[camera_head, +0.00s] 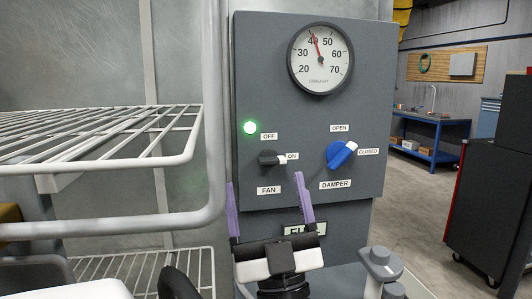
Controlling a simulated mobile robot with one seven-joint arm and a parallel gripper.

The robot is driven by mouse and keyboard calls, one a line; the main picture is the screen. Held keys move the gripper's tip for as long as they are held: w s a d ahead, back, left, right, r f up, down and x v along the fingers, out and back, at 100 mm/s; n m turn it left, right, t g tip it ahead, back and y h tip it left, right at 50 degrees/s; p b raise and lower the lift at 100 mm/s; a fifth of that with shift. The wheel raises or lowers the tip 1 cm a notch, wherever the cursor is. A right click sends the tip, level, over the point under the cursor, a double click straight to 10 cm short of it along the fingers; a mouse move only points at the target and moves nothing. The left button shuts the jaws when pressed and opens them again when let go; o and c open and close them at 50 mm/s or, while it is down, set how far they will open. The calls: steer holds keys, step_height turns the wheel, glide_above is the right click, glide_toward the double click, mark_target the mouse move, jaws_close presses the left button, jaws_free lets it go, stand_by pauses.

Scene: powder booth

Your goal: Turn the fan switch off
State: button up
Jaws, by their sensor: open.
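The fan switch (268,158) is a dark knob with a white tip on the grey control panel (300,110). Its tip points right at the ON label (292,156). The OFF label (268,136) is above it and the FAN label (268,190) below. A green lamp (250,127) glows at the upper left of the switch. My gripper (265,205) is open, with two purple fingers pointing up, below the switch in the picture. No contact with the switch shows.
White wire shelves (110,140) stand close on the left. A dark cabinet (490,180) and blue workbench (431,137) are at right.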

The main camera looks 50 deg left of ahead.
steer(key=w+a+f+m+t+h+p, duration=0.1)
steer(key=w+a+f+m+h+p, duration=0.15)
steer(key=w+h, duration=0.3)
steer(key=m+g+h+p, duration=0.1)
steer(key=h+p, duration=0.1)
glide_toward(274, 163)
steer(key=p+x, duration=0.4)
steer(key=x, duration=0.5)
steer(key=shift+s+r, duration=0.1)
steer(key=c, duration=1)
